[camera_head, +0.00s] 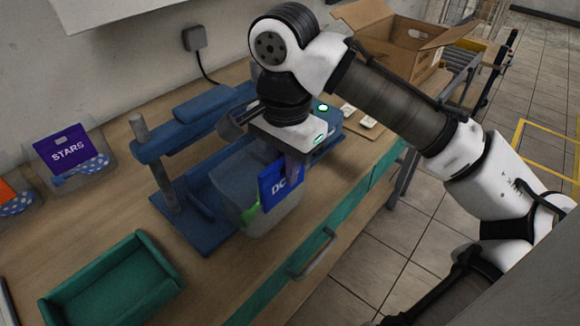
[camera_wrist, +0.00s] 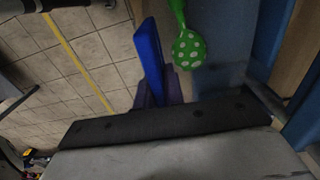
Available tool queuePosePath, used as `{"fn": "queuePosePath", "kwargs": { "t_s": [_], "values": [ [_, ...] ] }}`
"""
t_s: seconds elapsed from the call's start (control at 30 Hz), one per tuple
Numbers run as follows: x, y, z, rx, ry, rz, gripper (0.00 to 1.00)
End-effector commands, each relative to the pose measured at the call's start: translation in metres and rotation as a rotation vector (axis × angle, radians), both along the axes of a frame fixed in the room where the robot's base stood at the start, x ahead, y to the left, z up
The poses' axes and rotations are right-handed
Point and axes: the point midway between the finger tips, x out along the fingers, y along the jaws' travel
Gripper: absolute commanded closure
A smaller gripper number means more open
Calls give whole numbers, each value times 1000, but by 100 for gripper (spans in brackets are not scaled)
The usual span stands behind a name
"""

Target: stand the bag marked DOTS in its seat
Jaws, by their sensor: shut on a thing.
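My gripper (camera_head: 292,168) is shut on the card from above. The bag hangs roughly upright, slightly tilted, in front of the blue press frame. Whether its bottom touches anything cannot be told. I cannot pick out its seat for certain.
A bag marked STARS (camera_head: 70,152) stands by the wall at left, beside a bag with an orange card (camera_head: 8,192). A green tray (camera_head: 112,282) lies at front left. The blue press (camera_head: 202,222) stands close behind the held bag. An open cardboard box (camera_head: 405,40) is at the back.

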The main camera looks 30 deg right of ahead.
Motion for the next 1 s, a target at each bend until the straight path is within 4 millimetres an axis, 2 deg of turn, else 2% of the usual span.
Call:
{"fn": "queuePosePath", "kwargs": {
  "t_s": [0.03,0.1,0.17,1.0],
  "values": [
    [2,0,-9,-1,1,0,100],
    [3,1,-15,-1,1,0,100],
    [9,3,-10,-1,0,2,100],
    [77,28,-15,2,-2,1,100]
  ]
}}
